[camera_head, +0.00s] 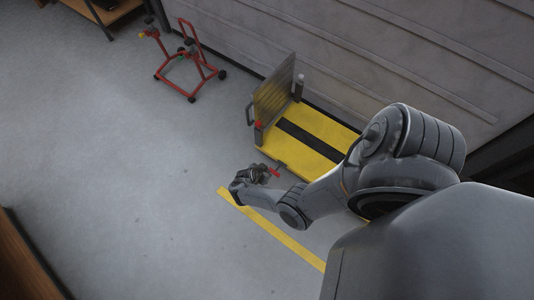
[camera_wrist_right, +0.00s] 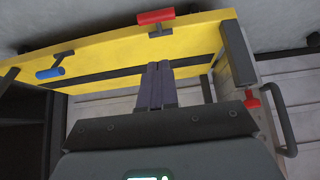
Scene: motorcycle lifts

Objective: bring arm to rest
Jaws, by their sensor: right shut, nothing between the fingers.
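My right arm (camera_head: 325,195) reaches in from the right in the head view. Its gripper (camera_head: 265,174) hangs in front of the yellow motorcycle lift (camera_head: 312,150). In the right wrist view the two dark fingers of this gripper (camera_wrist_right: 157,68) are together with nothing between them. They point toward the lift's yellow platform (camera_wrist_right: 105,48) and overlap its dark stripe in the picture; I cannot tell the gap. A red-ended pedal (camera_wrist_right: 155,17) and a blue-ended pedal (camera_wrist_right: 49,72) stick out from the platform's edge. My left gripper is not in view.
A grey ramp plate (camera_head: 273,90) stands upright at the lift's left end, with a red knob (camera_wrist_right: 252,102) beside it. A red wheeled stand (camera_head: 190,65) is farther left along the wall. A yellow floor line (camera_head: 270,228) runs below my gripper. The left floor is clear.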

